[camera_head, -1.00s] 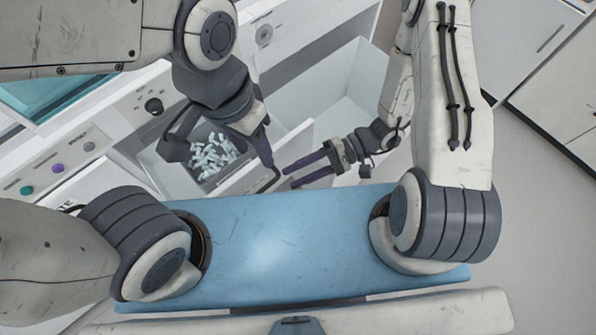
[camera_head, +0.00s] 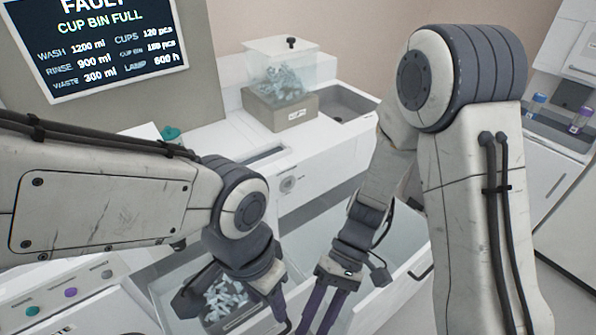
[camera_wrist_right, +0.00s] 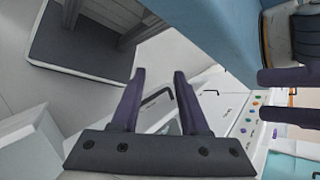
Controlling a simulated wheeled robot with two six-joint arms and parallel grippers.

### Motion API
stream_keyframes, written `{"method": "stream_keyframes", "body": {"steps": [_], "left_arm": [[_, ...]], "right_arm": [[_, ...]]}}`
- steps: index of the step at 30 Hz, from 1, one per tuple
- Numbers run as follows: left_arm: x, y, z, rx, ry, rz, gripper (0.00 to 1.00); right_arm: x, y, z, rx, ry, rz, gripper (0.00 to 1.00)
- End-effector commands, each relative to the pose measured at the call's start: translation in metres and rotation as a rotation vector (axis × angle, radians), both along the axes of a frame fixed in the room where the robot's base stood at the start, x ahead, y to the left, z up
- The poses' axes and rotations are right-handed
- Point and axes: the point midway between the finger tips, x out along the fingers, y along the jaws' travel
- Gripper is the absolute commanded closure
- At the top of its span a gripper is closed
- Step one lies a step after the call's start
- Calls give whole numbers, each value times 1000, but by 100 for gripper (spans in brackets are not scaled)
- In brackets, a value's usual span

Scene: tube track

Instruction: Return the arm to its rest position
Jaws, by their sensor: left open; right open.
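My left gripper (camera_head: 232,302) hangs in the lower middle of the head view, open, its fingers pointing down over a bin of small clear cups (camera_head: 226,299). I cannot tell how far above the cups it is. My right gripper (camera_head: 318,312) is just right of it, open, with purple fingers pointing down in front of an open white drawer. In the right wrist view its two fingers (camera_wrist_right: 158,100) stand apart with nothing between them. Two more purple fingers show at that view's right edge.
A screen (camera_head: 100,45) reads "CUP BIN FULL". A clear lidded box of cups (camera_head: 281,72) stands on the white machine (camera_head: 330,150). The open drawer (camera_head: 400,245) lies behind my right arm. Tubes with coloured caps (camera_head: 580,120) stand in a rack at far right.

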Motion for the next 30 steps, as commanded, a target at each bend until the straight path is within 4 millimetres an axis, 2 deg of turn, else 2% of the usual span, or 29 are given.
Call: {"method": "stream_keyframes", "body": {"steps": [1, 6, 12, 15, 21, 30], "left_arm": [[0, 0, 6, 0, 0, 0, 50], [0, 0, 15, 0, 0, 0, 50], [0, 0, 24, 0, 0, 0, 50], [0, 0, 26, 0, 0, 0, 50], [0, 0, 28, 0, 0, 0, 50], [0, 0, 28, 0, 0, 0, 50]], "right_arm": [[-3, 0, 18, -44, -69, 61, 55], [-9, -9, 60, -186, -299, 193, 55], [-7, -15, 104, -273, -599, 254, 55], [-6, -15, 120, -282, -711, 255, 55], [-3, -16, 135, -282, -816, 243, 55], [-3, -16, 135, -283, -819, 240, 55]]}}
